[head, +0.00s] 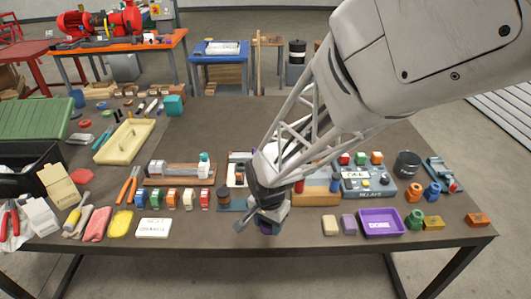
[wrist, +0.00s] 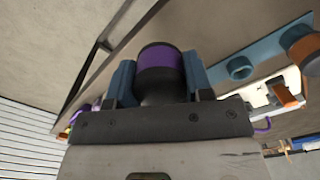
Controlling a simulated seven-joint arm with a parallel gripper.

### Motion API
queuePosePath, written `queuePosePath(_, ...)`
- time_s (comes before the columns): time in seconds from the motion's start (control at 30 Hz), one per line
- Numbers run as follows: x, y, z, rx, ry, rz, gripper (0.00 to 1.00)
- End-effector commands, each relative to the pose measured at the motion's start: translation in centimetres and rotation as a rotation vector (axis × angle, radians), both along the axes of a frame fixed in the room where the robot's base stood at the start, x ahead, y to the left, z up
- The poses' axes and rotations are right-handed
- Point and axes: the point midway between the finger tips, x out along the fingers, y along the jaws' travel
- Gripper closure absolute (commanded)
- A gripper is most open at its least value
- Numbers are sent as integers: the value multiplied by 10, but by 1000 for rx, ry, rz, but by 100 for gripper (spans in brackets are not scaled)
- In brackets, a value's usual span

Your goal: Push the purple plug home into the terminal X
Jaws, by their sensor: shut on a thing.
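My gripper (head: 262,222) is low over the front middle of the table. In the wrist view my gripper (wrist: 158,80) is shut on the purple plug (wrist: 160,58), a dark round body with a purple band, between its two blue-grey fingers. In the head view only a little purple of the plug (head: 267,231) shows below the fingers. A blue plate with a round open blue socket (wrist: 240,68) lies to the right of the plug in the wrist view, apart from it.
A brown round cap (head: 223,194) stands on the blue plate, left of my gripper. The purple tray (head: 380,225) marked DONE is to the right, with a grey labelled box (head: 367,184) behind it. A white card (head: 153,228) lies left. The table's front edge is close.

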Motion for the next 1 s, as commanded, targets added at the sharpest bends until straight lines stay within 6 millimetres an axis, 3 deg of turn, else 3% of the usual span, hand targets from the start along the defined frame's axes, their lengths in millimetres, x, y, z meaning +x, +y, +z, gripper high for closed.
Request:
queuePosePath(0.27,4,1,0,-1,3,0,82)
queuePosePath(0.47,27,9,6,0,1,0,82)
queuePosePath(0.67,70,23,14,0,1,0,82)
queuePosePath(1.0,159,51,29,0,0,0,82)
